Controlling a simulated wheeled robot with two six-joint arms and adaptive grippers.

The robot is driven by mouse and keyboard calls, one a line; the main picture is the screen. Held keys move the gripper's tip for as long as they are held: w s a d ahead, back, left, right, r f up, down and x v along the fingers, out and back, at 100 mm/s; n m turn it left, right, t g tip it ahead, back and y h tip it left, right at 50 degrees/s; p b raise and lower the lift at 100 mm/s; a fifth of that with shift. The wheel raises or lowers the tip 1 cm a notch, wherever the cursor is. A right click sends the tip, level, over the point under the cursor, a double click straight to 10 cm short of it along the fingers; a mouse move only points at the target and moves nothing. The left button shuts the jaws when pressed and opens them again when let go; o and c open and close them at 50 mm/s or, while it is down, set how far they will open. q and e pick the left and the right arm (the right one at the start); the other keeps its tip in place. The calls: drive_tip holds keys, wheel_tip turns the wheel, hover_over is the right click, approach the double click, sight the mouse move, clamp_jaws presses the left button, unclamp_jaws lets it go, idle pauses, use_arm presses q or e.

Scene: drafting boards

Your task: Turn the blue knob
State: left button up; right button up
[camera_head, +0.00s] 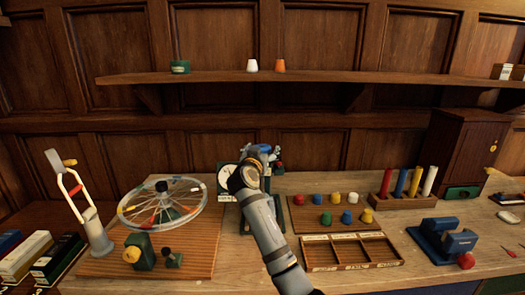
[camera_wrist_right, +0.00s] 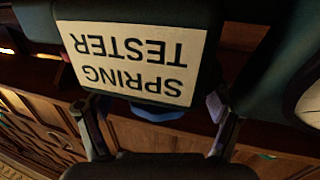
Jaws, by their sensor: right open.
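In the wrist view a dark green device with a white label reading SPRING TESTER, upside down (camera_wrist_right: 130,60), fills the upper middle. A rounded blue part, apparently the blue knob (camera_wrist_right: 158,114), shows just below the label, mostly hidden by the device. My right gripper (camera_wrist_right: 152,110) is open, one finger on each side of the blue part; I cannot tell whether they touch it. In the head view my right gripper (camera_head: 262,154) is at the tester (camera_head: 225,178), with its white dial face, and hides much of it. My left gripper is not in view.
A board with several small coloured knobs (camera_head: 303,222) and an empty wooden divided tray (camera_head: 350,264) lie to the right. A spoked wheel (camera_head: 135,208) stands on a wooden board to the left. A blue block device (camera_head: 437,255) sits further right. A shelf (camera_head: 330,77) runs behind.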

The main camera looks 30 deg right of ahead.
drive_tip(key=shift+s+a, duration=0.15)
drive_tip(key=shift+a, duration=0.05)
drive_tip(key=v, duration=1.1)
drive_tip(key=shift+s, duration=0.25)
drive_tip(key=shift+a+f, duration=0.1)
drive_tip(key=shift+a, duration=0.05)
